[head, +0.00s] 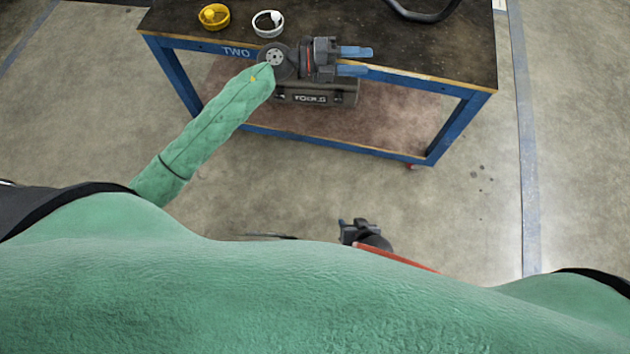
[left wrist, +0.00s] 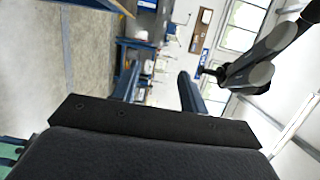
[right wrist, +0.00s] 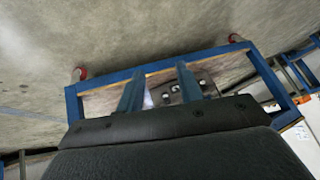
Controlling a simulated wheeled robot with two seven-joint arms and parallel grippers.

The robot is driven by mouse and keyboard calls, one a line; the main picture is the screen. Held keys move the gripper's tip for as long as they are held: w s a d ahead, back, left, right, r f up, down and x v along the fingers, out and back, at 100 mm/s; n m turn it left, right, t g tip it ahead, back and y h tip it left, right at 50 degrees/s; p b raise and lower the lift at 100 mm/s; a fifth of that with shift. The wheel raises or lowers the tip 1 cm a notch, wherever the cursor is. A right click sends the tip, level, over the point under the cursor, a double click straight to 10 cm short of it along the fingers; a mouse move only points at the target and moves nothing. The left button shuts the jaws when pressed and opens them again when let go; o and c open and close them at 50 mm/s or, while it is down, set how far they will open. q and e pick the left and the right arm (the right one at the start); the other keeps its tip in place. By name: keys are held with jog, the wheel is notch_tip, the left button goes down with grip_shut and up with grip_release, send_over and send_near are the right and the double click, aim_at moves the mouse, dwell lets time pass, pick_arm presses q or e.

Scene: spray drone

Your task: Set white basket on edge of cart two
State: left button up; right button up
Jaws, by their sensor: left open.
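Cart two (head: 410,50) has a dark top, a wooden edge and a blue frame marked "TWO". The small round white basket (head: 268,23) stands on its top, a little back from the front edge. My left gripper (head: 370,61) is open and empty, at the cart's front edge. It points right, away from the basket, and its wrist is just in front of the basket. My left gripper's two fingers stand apart in the left wrist view (left wrist: 157,78). My right gripper is low in front of my body, mostly hidden in the head view; its fingers stand apart and empty in the right wrist view (right wrist: 158,82).
A yellow basket (head: 214,16) stands left of the white one. A black curved object (head: 422,12) lies at the back of the cart top. A toolbox (head: 315,92) sits on the lower shelf. The cart top's right part and the floor in front are clear.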

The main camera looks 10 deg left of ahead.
pick_arm(q)
jog(key=s+a+f+n+t+y, duration=0.2)
jog(key=f+n+t+y, duration=0.2)
jog(key=f+n, duration=0.4)
jog(key=s+a+f+n+t+y, duration=0.35)
jog(key=f+n, duration=0.25)
jog(key=n, duration=0.3)
jog(key=s+a+f+n+t+y, duration=0.2)
jog(key=f+n+t+y, duration=0.3)
jog(key=n, duration=0.4)
jog(key=s+d+f+n+g, duration=0.1)
jog(key=s+f+n+g, duration=0.1)
jog(key=s+f+g, duration=0.3)
jog(key=s+d+f+n+g, duration=0.1)
jog(key=s+f+n+g, duration=0.2)
jog(key=s+f, duration=1.1)
jog(key=shift+s+d+g+y, duration=0.4)
jog(key=shift+s+g, duration=0.65)
jog(key=shift+s, duration=0.2)
pick_arm(e)
jog(key=shift+s+f, duration=0.2)
jog(key=shift+s, duration=0.3)
pick_arm(q)
jog(key=shift+f, duration=0.1)
pick_arm(e)
jog(key=shift+w, duration=0.1)
